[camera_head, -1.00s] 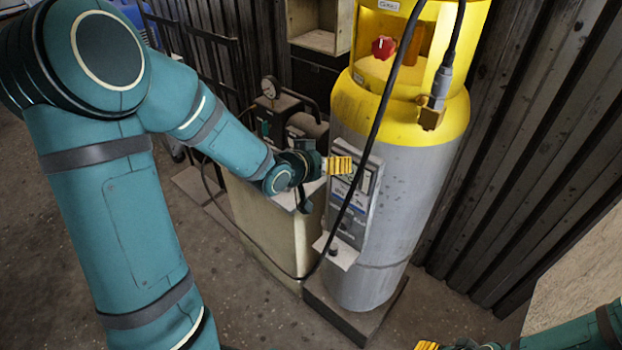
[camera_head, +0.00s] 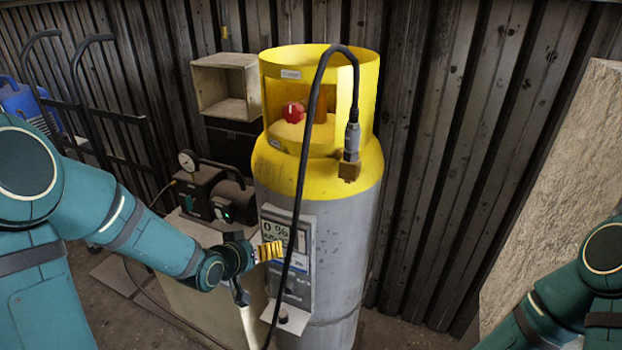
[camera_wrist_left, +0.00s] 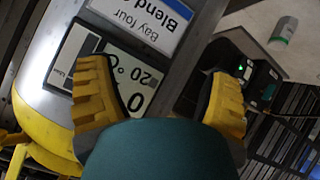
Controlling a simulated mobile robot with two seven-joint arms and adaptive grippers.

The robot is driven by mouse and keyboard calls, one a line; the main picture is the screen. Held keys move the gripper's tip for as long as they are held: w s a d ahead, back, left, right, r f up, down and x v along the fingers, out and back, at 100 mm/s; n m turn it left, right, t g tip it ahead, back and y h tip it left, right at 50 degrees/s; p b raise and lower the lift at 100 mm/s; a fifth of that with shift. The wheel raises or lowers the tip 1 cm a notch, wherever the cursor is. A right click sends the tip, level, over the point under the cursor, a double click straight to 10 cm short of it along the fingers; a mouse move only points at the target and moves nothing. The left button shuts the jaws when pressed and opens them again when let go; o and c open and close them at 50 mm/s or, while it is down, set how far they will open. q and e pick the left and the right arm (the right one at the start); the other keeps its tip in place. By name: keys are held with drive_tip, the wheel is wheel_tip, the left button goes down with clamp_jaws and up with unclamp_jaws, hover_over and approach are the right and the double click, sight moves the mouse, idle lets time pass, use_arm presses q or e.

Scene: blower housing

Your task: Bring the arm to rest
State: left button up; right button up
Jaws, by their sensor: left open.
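My left arm comes in from the left of the head view. My left gripper (camera_head: 268,252), with yellow fingers, is in front of the labelled panel (camera_head: 270,228) on the cylinder. I cannot tell from the head view whether it touches the panel. In the left wrist view, the gripper's fingers (camera_wrist_left: 160,100) are wide apart with nothing between them. The panel's "0" and "20 °C" display (camera_wrist_left: 135,80) lies behind the left finger. My right arm (camera_head: 585,285) shows at the lower right; its gripper is out of frame.
The grey and yellow gas cylinder (camera_head: 350,230) has a red knob (camera_head: 293,112) and a black hose (camera_head: 301,170) hanging before the panel. A gauge unit (camera_head: 195,185) sits on a cabinet to its left. A hand truck (camera_head: 100,110) and corrugated wall stand behind. A pale board (camera_head: 550,170) is at right.

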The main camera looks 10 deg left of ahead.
use_arm(q)
drive_tip(key=s+d+f+g, duration=0.4)
drive_tip(key=s+d+f, duration=0.3)
drive_tip(key=f, duration=0.4)
drive_tip(key=s+d+f+g+h, duration=0.1)
drive_tip(key=s+d+f+g, duration=0.4)
drive_tip(key=s+d+f, duration=0.3)
wheel_tip(320, 180, down, 3)
drive_tip(key=shift+s+r+m+b, duration=0.15)
drive_tip(key=shift+s+m+b, duration=0.15)
drive_tip(key=shift+s, duration=0.7)
